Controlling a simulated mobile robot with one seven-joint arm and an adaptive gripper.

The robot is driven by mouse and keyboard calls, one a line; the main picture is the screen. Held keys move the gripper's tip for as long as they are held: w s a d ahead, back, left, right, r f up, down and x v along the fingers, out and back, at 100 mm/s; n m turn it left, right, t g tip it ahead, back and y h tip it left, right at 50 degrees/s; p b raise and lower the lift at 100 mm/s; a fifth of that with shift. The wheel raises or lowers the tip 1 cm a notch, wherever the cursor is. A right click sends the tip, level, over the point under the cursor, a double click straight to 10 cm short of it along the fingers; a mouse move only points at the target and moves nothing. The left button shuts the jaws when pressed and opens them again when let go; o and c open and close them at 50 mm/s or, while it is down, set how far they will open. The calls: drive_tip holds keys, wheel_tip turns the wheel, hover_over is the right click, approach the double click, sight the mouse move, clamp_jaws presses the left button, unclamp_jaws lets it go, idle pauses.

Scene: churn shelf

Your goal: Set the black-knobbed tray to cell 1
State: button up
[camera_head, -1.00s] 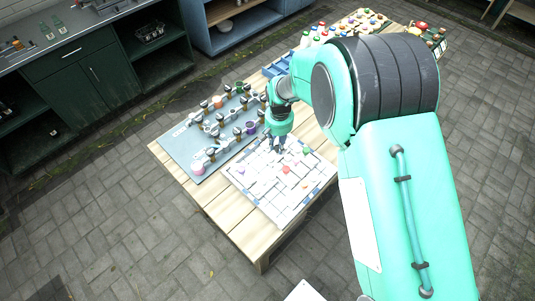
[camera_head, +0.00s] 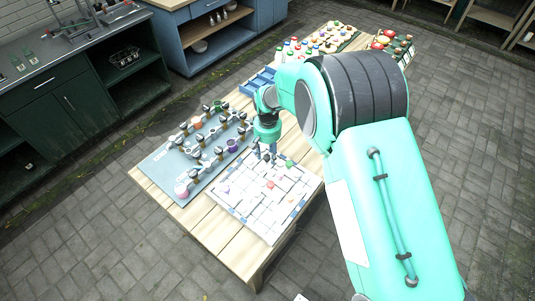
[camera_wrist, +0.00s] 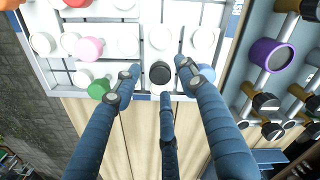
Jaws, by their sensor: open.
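The white puzzle board (camera_head: 242,227) lies on the wooden table and holds several white trays with coloured knobs. The black-knobbed tray (camera_wrist: 160,73) is at the board's edge in the wrist view, with a white-knobbed tray (camera_wrist: 161,38) beyond it. A green-knobbed tray (camera_wrist: 98,89) is to its left. My gripper (camera_head: 264,154) is over the board's far edge in the head view. In the wrist view my gripper (camera_wrist: 160,84) is open, with blue fingers on either side of the black knob and one in front. I cannot tell whether they touch it. Cell numbers are not readable.
A grey panel (camera_head: 160,166) with several cups and dark-knobbed holders lies left of the board; it also shows at right in the wrist view. A blue divided tray (camera_head: 257,82) and rows of bottles (camera_head: 330,40) stand farther back. Bare wood (camera_head: 215,233) borders the board.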

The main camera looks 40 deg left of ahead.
sight(268, 156)
wheel_tip(268, 156, up, 12)
idle(0.7)
idle(0.5)
